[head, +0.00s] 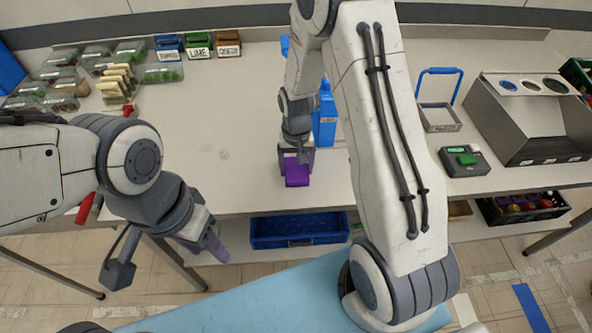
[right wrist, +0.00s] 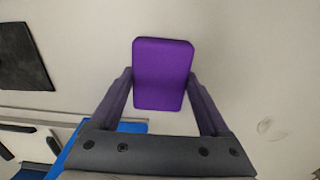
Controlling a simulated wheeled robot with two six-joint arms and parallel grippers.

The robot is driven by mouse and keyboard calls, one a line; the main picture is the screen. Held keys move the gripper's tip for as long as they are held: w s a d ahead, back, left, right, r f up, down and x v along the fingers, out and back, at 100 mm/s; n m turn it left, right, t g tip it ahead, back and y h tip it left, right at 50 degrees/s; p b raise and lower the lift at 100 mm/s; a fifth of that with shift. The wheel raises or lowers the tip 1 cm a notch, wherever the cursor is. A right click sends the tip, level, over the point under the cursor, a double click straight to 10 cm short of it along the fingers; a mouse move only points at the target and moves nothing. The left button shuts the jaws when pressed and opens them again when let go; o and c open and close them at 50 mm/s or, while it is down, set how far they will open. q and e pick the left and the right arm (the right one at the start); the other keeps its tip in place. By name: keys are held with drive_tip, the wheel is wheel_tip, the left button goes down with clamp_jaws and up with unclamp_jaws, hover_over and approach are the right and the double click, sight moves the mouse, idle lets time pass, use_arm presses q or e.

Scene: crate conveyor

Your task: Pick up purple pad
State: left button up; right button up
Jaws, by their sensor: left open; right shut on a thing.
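The purple pad (head: 297,173) is at my right gripper (head: 294,160) over the front part of the table. In the right wrist view the purple pad (right wrist: 162,75) sits between the two fingers of my right gripper (right wrist: 163,95), which is shut on it. I cannot tell whether the pad touches the tabletop. My left gripper (head: 168,259) is open and empty, low in front of the table's front edge at the left.
A blue crate (head: 298,230) is below the table edge. Clear-lidded boxes (head: 160,73) stand back left. A blue-handled tray (head: 438,118) and grey bin (head: 530,115) stand right. The table's middle left is clear.

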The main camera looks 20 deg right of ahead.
sight(300, 169)
drive_tip(key=shift+r, duration=0.5)
drive_tip(key=r, duration=0.1)
drive_tip(key=r+b, duration=0.1)
drive_tip(key=d+r, duration=0.1)
drive_tip(key=shift+s+r, duration=0.35)
drive_tip(key=s+d+r+b, duration=0.1)
drive_tip(key=s+d+r, duration=0.5)
drive_tip(key=s+d, duration=0.1)
drive_tip(key=shift+s+r+b, duration=0.15)
drive_tip(key=shift+s+b, duration=0.2)
drive_tip(key=shift+s, duration=0.1)
